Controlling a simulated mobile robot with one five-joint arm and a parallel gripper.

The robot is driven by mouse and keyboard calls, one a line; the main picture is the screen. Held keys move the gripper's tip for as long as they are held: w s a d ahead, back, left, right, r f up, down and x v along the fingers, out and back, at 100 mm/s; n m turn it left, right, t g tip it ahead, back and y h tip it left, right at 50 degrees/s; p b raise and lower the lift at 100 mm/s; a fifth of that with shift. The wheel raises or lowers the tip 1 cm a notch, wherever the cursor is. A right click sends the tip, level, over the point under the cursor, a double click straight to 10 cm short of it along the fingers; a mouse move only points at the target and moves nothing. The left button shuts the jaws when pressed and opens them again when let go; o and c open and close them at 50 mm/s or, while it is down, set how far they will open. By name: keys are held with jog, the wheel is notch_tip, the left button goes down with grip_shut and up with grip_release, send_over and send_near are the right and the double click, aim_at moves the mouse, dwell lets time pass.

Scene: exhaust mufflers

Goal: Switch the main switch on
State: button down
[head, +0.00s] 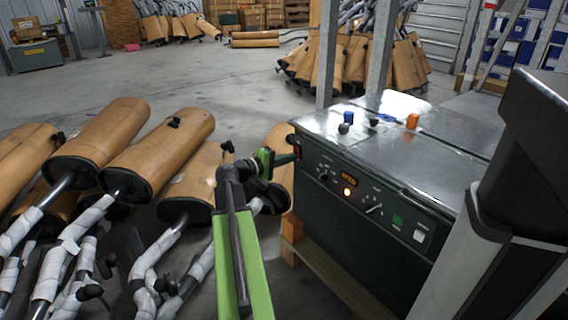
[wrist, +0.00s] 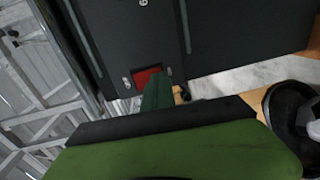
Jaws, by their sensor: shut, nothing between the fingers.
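A dark control cabinet (head: 370,205) with a metal top stands at the right. A red switch (head: 297,151) sits at the upper left end of its front panel, partly hard to make out behind my gripper's tip. In the wrist view, the red switch (wrist: 147,75) shows in a dark recess; whether it is on or off cannot be told. My gripper (head: 287,159) is shut and empty, its tip close to the switch. In the wrist view, my gripper's fingers (wrist: 158,92) cover the switch's lower right part. Contact cannot be told.
The panel also has a knob (head: 326,176), an orange display (head: 349,179), a lit lamp (head: 347,192), a green button (head: 397,221) and a white button (head: 419,235). Brown mufflers (head: 160,150) with wrapped pipes crowd the left. Small items lie on the cabinet top.

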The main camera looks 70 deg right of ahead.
jog(key=f+b+v, duration=0.1)
jog(key=f+v, duration=0.2)
jog(key=v, duration=1)
jog(key=shift+w+a+b, duration=0.25)
jog(key=shift+a+b, duration=0.1)
jog(key=shift+a, duration=0.05)
jog(key=shift+f, duration=0.1)
